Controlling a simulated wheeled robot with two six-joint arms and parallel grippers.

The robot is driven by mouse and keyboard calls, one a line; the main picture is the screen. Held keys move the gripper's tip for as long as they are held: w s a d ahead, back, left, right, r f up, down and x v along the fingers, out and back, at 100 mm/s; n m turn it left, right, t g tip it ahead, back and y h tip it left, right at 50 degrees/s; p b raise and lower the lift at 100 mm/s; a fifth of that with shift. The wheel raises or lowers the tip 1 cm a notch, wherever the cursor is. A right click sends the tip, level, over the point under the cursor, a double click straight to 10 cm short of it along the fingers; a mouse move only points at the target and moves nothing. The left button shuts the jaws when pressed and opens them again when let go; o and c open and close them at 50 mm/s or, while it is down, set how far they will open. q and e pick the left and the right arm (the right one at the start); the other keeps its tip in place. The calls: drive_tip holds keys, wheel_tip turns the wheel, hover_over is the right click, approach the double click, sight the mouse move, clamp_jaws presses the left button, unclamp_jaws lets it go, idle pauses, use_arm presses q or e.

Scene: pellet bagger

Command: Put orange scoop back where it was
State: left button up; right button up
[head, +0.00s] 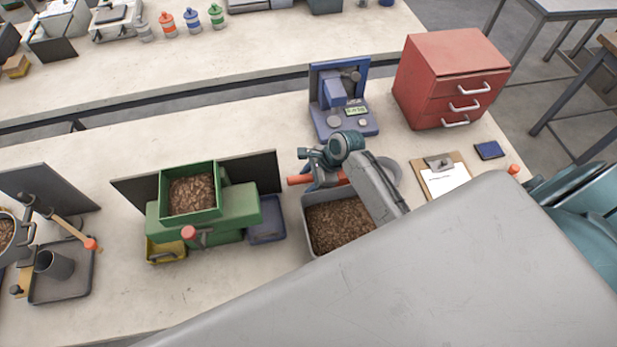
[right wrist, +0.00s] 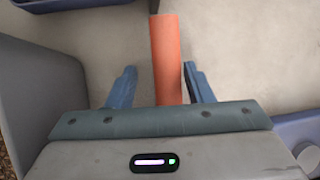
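The orange scoop's handle (head: 300,180) lies level at the back edge of the grey bin (head: 307,222) of brown pellets in the head view. In the right wrist view the orange handle (right wrist: 166,55) runs up between the two blue fingers of my right gripper (right wrist: 160,85). The right finger is close to it, and a clear gap shows at the left finger. My right gripper (head: 318,172) is open around the handle. The scoop's bowl end is hidden or unclear behind my gripper and arm. My left gripper is not in view.
A green hopper machine (head: 240,222) with a blue tray (head: 266,233) stands left of the bin. A blue press-like device (head: 340,100) and a red drawer cabinet (head: 450,80) stand behind. A clipboard (head: 441,180) lies at right.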

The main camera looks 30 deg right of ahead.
drive_tip(key=shift+s+r, duration=0.1)
drive_tip(key=shift+d+r, duration=0.15)
drive_tip(key=shift+d, duration=0.05)
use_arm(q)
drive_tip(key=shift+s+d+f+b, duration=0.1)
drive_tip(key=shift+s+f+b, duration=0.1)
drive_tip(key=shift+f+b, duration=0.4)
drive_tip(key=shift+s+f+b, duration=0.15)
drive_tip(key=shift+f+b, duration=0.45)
use_arm(e)
drive_tip(key=v, duration=1.1)
drive_tip(key=shift+r, duration=0.25)
